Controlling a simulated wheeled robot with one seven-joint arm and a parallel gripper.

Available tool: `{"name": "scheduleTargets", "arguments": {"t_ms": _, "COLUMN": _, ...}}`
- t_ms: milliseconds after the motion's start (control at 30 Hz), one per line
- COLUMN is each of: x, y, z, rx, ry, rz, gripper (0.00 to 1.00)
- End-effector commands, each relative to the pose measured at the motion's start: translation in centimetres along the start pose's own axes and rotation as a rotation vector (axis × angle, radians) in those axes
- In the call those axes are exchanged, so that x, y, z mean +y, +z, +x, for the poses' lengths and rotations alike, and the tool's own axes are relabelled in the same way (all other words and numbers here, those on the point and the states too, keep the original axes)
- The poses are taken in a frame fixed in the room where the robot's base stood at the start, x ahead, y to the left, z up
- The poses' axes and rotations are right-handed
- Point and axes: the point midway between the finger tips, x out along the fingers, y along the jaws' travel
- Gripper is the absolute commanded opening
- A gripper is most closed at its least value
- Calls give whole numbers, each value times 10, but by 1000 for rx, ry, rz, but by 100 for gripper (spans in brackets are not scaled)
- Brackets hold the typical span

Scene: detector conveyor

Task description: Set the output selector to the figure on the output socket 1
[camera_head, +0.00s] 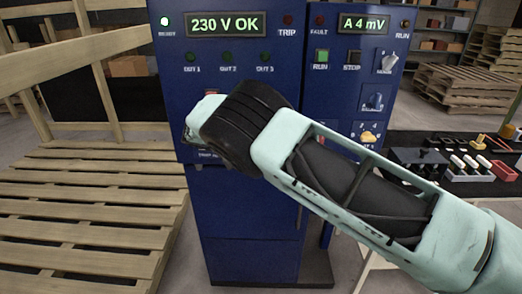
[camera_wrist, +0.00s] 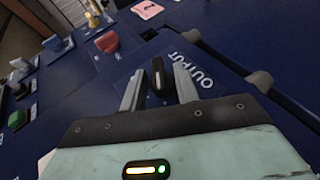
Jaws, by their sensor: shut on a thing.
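The output selector (camera_wrist: 157,78) is a black knob with a pale line, beside the white word OUTPUT on the blue panel in the wrist view. My gripper (camera_wrist: 159,88) is shut on it, one grey finger on each side. In the head view my wrist and hand (camera_head: 205,112) cover this part of the cabinet, so the selector and fingertips are hidden. A pink card (camera_wrist: 146,8) with a dark mark, too small to read surely, is at the top of the wrist view. I cannot make out which socket is output socket 1.
The blue cabinet (camera_head: 245,215) shows "230 V OK" and "A 4 mV", with OUT 1, OUT 2 and OUT 3 lamps. Wooden pallets (camera_head: 90,215) stand left, a dark table (camera_head: 430,180) right.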

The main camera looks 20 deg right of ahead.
Motion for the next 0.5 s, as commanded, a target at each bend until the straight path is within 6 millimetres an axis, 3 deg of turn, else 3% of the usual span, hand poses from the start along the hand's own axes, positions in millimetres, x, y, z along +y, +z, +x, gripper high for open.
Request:
{"name": "scheduleTargets", "arguments": {"t_ms": 433, "x": 0, "y": 0, "z": 0, "rx": 1, "ry": 8, "rz": -5, "gripper": 8}}
{"name": "scheduleTargets", "arguments": {"t_ms": 467, "x": 0, "y": 0, "z": 0, "rx": 1, "ry": 8, "rz": -5, "gripper": 35}}
{"name": "scheduleTargets", "arguments": {"t_ms": 500, "x": 0, "y": 0, "z": 0, "rx": 1, "ry": 8, "rz": -5, "gripper": 35}}
